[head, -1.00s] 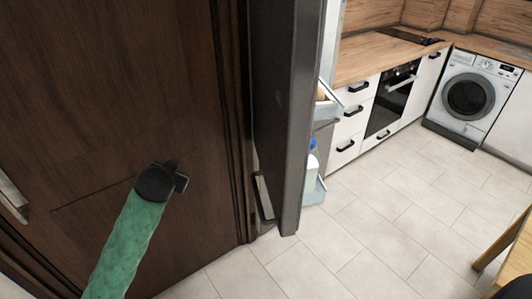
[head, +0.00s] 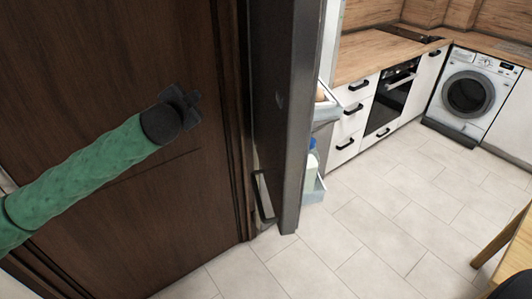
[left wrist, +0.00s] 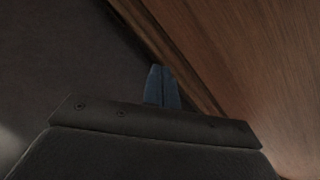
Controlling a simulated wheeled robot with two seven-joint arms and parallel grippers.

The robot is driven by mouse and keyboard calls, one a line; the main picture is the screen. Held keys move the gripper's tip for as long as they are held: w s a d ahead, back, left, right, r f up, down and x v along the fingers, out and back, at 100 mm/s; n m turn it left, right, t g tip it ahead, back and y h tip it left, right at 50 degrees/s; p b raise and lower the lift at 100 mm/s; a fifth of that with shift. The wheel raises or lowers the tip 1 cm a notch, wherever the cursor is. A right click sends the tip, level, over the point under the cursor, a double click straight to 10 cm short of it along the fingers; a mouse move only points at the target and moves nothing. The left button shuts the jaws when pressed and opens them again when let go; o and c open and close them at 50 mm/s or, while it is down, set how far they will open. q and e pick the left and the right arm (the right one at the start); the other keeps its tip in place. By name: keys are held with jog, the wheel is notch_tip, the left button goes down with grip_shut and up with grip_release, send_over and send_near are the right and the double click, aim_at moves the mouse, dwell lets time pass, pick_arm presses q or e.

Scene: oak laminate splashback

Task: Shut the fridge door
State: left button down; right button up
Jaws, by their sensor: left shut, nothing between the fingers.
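The fridge door (head: 309,110) stands open in the head view, a tall dark grey panel seen nearly edge-on. Its handle (head: 264,198) is low on its left side, facing the brown wooden door. Shelves on its inner side hold a white bottle (head: 310,165) with a blue cap. My left gripper (head: 194,98), on a green arm, is left of the fridge door and apart from it, in front of the wooden door. In the left wrist view its blue-grey fingers (left wrist: 162,88) are together and empty. My right gripper is not in view.
A brown wooden door (head: 100,90) fills the left side. White cabinets with an oven (head: 392,98) and a washing machine (head: 468,92) stand at the back right. A wooden table edge (head: 505,245) is at lower right. The tiled floor (head: 390,220) between is clear.

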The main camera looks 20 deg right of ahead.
pick_arm(q)
jog(key=m+h, duration=0.1)
jog(key=m+g+h+p, duration=0.1)
jog(key=m+g+h, duration=0.1)
jog(key=g+h, duration=1.1)
send_near(278, 153)
jog(key=d+r+g+y+p, duration=0.1)
jog(key=d+r+g+p, duration=0.1)
jog(key=d+p, duration=0.1)
jog(key=w+d+g+y+p, duration=0.1)
jog(key=d+p, duration=0.1)
jog(key=shift+r+y, duration=0.3)
jog(key=shift+r, duration=0.1)
jog(key=shift+s+d+f+p, duration=0.15)
jog(key=shift+d+p, duration=0.3)
jog(key=shift+d, duration=0.3)
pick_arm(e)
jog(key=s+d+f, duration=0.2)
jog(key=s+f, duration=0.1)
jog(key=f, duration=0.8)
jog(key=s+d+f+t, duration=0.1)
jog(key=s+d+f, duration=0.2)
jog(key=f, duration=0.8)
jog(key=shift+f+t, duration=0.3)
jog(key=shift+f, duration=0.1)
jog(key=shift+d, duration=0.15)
